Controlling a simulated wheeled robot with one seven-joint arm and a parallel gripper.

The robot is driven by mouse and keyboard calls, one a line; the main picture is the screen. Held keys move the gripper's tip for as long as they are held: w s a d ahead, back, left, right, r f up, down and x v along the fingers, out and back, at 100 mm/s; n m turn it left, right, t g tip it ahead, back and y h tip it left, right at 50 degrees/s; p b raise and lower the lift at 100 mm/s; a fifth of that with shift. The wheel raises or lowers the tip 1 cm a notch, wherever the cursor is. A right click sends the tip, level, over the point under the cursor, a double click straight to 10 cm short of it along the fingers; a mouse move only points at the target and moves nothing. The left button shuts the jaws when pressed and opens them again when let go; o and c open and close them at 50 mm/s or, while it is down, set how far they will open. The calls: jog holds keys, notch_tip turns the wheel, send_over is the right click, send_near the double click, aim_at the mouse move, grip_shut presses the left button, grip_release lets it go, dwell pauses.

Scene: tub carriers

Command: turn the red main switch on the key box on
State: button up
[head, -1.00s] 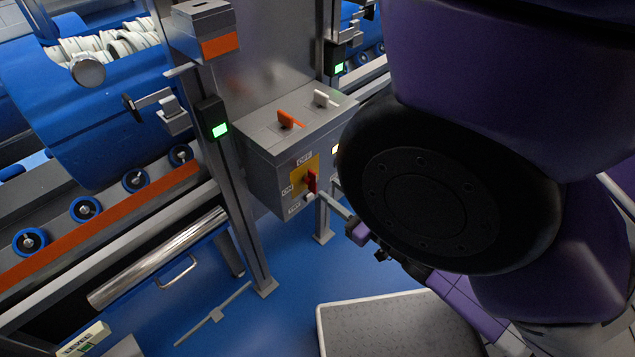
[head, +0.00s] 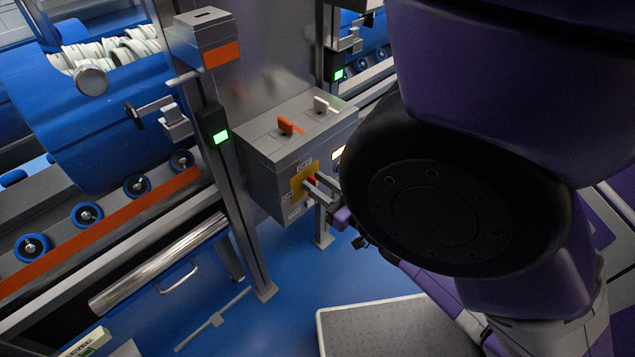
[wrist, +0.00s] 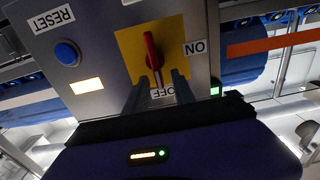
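The grey key box (head: 268,158) hangs between the posts. On its front, the red main switch (head: 311,181) sits on a yellow plate (head: 297,183) and is largely hidden by my fingers in the head view. In the wrist view, the box face appears upside down; the red switch (wrist: 152,52) lies nearly along the line to the OFF label (wrist: 162,92), with the ON label (wrist: 195,47) off to the right. My gripper (wrist: 158,90) is open, its two fingers apart on either side of the switch's OFF-side end. Contact cannot be told.

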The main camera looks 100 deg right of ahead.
aim_at(296, 189)
grip_shut()
jog(key=shift+w+n, duration=0.1)
jog(key=shift+n, duration=0.2)
jog(key=n, duration=0.3)
jog(key=shift+w+a+n, duration=0.3)
jog(key=shift+w, duration=0.05)
jog(key=n, duration=0.3)
jog(key=shift+w+a+f+n, duration=0.25)
jog(key=shift+w+f+n, duration=0.05)
jog(key=shift+f, duration=0.05)
jog(key=n, duration=0.1)
jog(key=n+b, duration=0.1)
jog(key=n, duration=0.1)
jog(key=f+n+b, duration=0.1)
jog(key=shift+w+a+n, duration=0.25)
jog(key=shift+w+n, duration=0.05)
jog(key=shift+w, duration=0.05)
jog(key=n+b, duration=0.1)
jog(key=n, duration=0.1)
jog(key=f+n+b, duration=0.1)
jog(key=n, duration=0.2)
jog(key=shift+w+a+f+b, duration=0.1)
jog(key=shift+f+b, duration=0.05)
jog(key=shift+b, duration=0.2)
jog(key=shift+n, duration=0.4)
